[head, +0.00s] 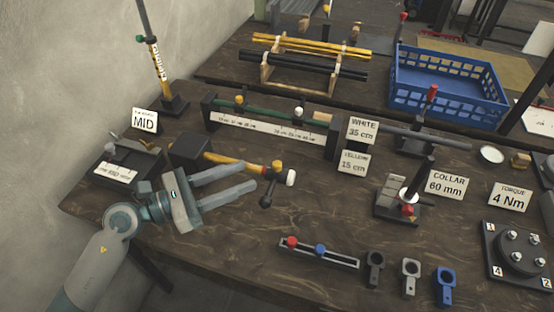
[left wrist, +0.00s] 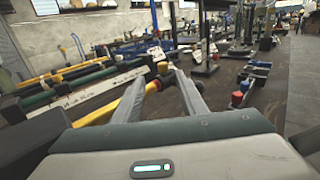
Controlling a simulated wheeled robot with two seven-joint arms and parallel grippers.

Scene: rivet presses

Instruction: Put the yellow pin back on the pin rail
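A yellow-headed pin (head: 239,99) stands on the green bar with a white scale strip; a white-headed pin (head: 298,112) stands farther right on it. The low front rail (head: 318,252) holds a red pin (head: 292,242) and a blue pin (head: 320,249). My left gripper (head: 250,179) is open and empty, its fingers pointing right, beside a yellow bar (head: 225,160) with a yellow knob (head: 277,165) and a white knob (head: 291,178) at its dark end. The open fingers also show in the left wrist view (left wrist: 160,75). My right gripper is not in view.
A blue crate (head: 445,105) stands at the back right. A dark upright stand (head: 420,180) is right of centre. Grey, black and blue clamps (head: 410,278) lie in front. Bare wood lies between the gripper and the front rail.

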